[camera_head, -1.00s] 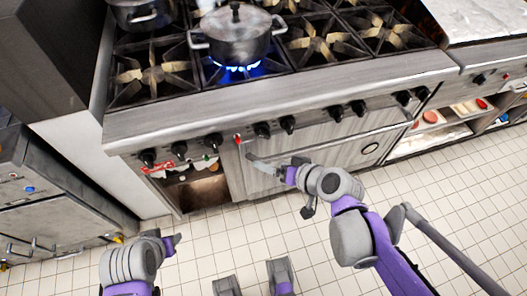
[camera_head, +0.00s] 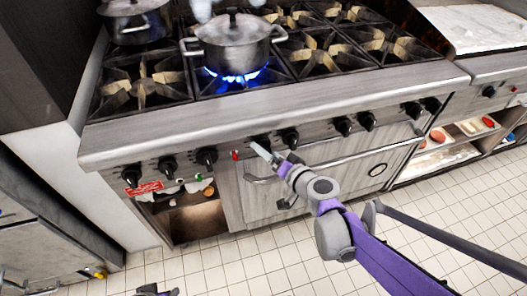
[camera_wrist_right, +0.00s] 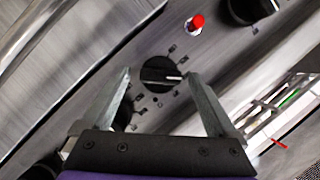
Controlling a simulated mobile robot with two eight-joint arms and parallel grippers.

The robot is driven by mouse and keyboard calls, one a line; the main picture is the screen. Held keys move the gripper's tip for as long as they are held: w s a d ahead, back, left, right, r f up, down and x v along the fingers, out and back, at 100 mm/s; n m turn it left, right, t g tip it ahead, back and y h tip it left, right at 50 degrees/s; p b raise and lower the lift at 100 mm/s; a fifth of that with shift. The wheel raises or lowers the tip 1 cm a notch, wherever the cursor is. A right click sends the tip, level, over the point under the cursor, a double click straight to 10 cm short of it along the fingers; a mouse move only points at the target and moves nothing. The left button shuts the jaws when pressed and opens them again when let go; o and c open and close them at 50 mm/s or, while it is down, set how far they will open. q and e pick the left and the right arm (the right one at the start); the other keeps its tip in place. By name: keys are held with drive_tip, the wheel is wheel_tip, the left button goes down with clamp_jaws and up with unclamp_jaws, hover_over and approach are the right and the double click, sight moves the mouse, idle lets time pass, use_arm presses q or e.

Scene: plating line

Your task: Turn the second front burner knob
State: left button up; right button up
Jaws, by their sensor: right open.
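A row of black burner knobs runs along the steel front panel of the stove. One knob (camera_head: 261,142), just right of a small red light (camera_head: 235,155), is where my right gripper (camera_head: 265,154) reaches. In the right wrist view this knob (camera_wrist_right: 160,73) sits between the two spread fingers of my right gripper (camera_wrist_right: 160,85), with space on both sides. Its white pointer mark points to the right in that view. I cannot tell whether the fingertips touch the panel. Only a bit of my left gripper (camera_head: 155,291) shows at the bottom edge; its jaws are unclear.
A pot (camera_head: 234,42) stands over a lit blue flame (camera_head: 232,76); another pot (camera_head: 137,20) is at the back left. A neighbouring knob (camera_head: 290,138) is close on the right. An oven door handle (camera_head: 330,158) juts out below. The tiled floor in front is clear.

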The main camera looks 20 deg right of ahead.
drive_tip(key=shift+x, duration=1.15)
drive_tip(key=c, duration=1.3)
drive_tip(key=shift+m, duration=0.3)
drive_tip(key=shift+m+t+y, duration=0.4)
drive_tip(key=shift+m+y, duration=0.3)
drive_tip(key=shift+m, duration=0.3)
drive_tip(key=m, duration=0.2)
drive_tip(key=m+t+y, duration=0.1)
drive_tip(key=m, duration=0.1)
drive_tip(key=shift+m+t+b, duration=0.3)
drive_tip(key=shift+b, duration=0.1)
